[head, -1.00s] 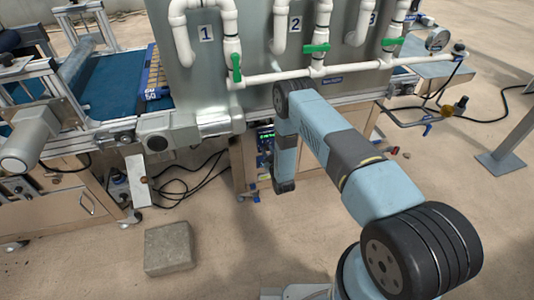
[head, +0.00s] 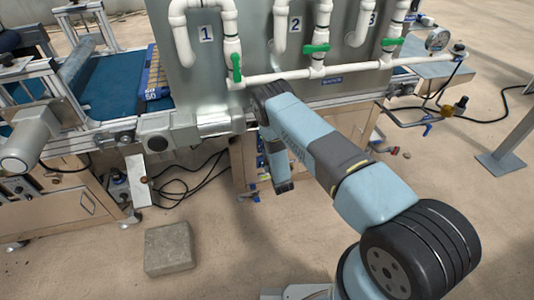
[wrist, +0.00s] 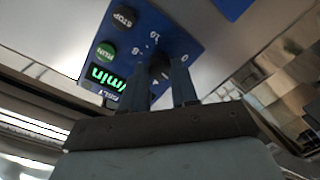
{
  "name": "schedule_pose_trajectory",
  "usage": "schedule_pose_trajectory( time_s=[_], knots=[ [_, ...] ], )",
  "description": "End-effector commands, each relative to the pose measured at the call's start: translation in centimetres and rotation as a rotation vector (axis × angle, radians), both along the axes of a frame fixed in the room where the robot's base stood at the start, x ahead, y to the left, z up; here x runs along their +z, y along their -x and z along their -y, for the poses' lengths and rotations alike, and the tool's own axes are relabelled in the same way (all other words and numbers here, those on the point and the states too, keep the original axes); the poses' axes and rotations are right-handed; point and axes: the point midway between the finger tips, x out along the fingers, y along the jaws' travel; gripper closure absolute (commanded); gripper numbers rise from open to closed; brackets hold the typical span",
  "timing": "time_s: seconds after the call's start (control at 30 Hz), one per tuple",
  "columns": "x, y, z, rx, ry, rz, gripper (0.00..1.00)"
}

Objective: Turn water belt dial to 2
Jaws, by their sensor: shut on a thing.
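A blue control panel (wrist: 180,37) fills the upper middle of the wrist view, seen upside down. A dark dial (wrist: 159,67) sits on it, with printed scale figures around it, of which 10, 8 and 0 can be read. My gripper (wrist: 160,72) is shut on the dial, one finger on each side. The dial's pointer is hidden or too dark to read. A black STOP button (wrist: 124,17), a green RUN button (wrist: 106,50) and a lit green display (wrist: 105,77) lie left of the dial.
White pipes with green valve handles (head: 236,67) run above my arm on a grey tank (head: 265,55). A blue conveyor belt (head: 110,82) is at the left. A concrete block (head: 169,248) lies on the floor, front left. The floor right of the machine is mostly open.

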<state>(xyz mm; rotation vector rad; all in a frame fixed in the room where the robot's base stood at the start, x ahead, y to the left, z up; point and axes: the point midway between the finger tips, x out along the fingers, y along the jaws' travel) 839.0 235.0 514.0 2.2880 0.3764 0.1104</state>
Motion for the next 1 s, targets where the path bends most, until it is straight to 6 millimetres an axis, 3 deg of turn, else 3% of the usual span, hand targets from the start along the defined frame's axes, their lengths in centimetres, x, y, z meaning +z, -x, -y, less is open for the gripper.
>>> schedule_pose_trajectory(
  time_s=[0.37,0.4,0.63,1.0],
  knots=[
    [-0.31,0.45,-0.57,0.009,-0.001,-0.008,1.00],
    [-0.31,0.46,-0.58,0.009,-0.001,-0.008,0.68],
    [-0.20,0.27,-0.33,0.005,0.000,-0.005,0.46],
    [-0.12,0.83,0.09,0.002,0.001,-0.003,0.46]
  ],
)
